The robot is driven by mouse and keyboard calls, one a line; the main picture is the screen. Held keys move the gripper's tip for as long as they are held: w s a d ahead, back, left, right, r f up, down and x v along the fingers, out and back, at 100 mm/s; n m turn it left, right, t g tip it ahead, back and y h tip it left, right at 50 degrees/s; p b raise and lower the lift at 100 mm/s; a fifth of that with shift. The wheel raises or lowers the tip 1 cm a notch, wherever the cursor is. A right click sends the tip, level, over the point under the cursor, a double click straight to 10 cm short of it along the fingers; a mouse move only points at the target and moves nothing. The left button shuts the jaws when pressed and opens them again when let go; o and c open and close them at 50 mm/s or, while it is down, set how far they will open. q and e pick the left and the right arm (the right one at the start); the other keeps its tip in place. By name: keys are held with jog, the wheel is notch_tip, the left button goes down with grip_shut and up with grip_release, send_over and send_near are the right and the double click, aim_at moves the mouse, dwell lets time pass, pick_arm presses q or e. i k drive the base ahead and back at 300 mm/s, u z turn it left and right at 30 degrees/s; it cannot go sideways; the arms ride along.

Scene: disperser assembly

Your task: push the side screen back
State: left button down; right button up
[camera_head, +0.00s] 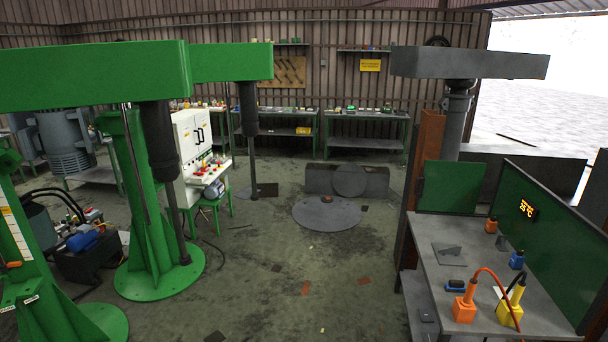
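Two green screens stand at the right around a grey work table (460,270). The smaller screen (448,187) stands upright at the table's far left. I cannot tell from the picture which one is the side screen. Neither of my grippers is in view, and nothing touches either screen.
Green disperser machines (150,240) fill the left. The middle floor is mostly clear, with a round plate (328,216) farther back.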

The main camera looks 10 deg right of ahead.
aim_at(447, 186)
jog(key=z, duration=0.2)
jog(key=i, duration=1.9)
jog(key=z, duration=0.65)
jog(key=i, duration=2)
jog(key=z, duration=0.7)
jog(key=i, duration=1.55)
jog(key=z, duration=0.25)
